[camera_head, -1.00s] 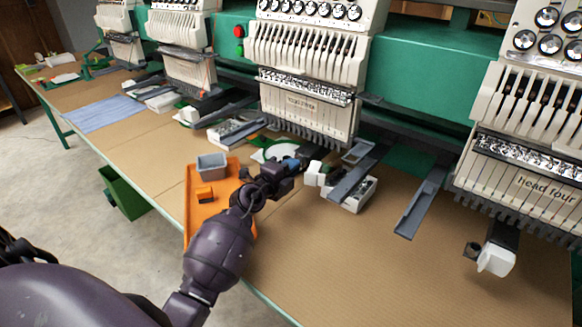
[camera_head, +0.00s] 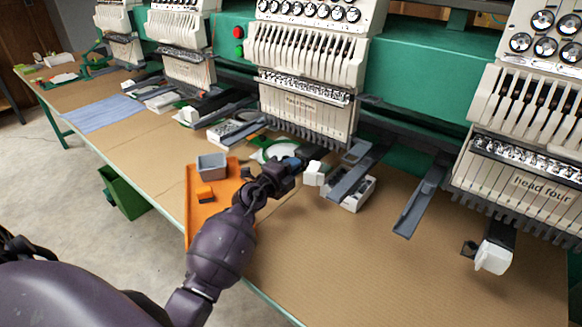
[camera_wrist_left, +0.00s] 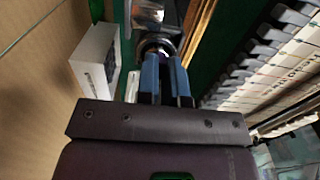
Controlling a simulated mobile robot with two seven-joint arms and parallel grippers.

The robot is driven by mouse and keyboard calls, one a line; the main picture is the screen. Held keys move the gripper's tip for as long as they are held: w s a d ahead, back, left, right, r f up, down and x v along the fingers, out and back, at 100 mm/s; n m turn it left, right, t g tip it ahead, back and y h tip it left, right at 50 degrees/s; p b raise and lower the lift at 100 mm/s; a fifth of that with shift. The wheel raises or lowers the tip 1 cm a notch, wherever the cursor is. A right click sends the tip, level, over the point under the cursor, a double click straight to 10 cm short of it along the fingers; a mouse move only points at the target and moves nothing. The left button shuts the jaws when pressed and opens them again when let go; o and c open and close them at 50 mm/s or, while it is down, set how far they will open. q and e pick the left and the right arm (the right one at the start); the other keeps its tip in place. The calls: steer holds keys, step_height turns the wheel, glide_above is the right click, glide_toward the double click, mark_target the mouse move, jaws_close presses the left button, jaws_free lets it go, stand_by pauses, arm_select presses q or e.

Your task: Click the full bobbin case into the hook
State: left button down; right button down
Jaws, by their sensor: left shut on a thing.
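My left gripper (camera_head: 291,163) reaches under the machine head labelled head three (camera_head: 302,103). In the left wrist view its blue fingers (camera_wrist_left: 165,62) are shut on a small round metal piece, which looks like the bobbin case (camera_wrist_left: 156,43). Just beyond it is a shiny metal part (camera_wrist_left: 147,13), which looks like the hook. The case is at or very close to this part; I cannot tell whether it is seated. The case is too small to make out in the head view. My right gripper is not in view.
A white block (camera_head: 315,173) stands close to the right of my left gripper and a white housing (camera_wrist_left: 95,60) is left of the fingers. An orange tray (camera_head: 199,225) with a grey bin (camera_head: 211,163) lies to the left.

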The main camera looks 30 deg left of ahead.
arm_select(q)
steer(key=shift+w, duration=0.2)
steer(key=c, duration=1.2)
jaws_free()
steer(key=shift+o, duration=0.2)
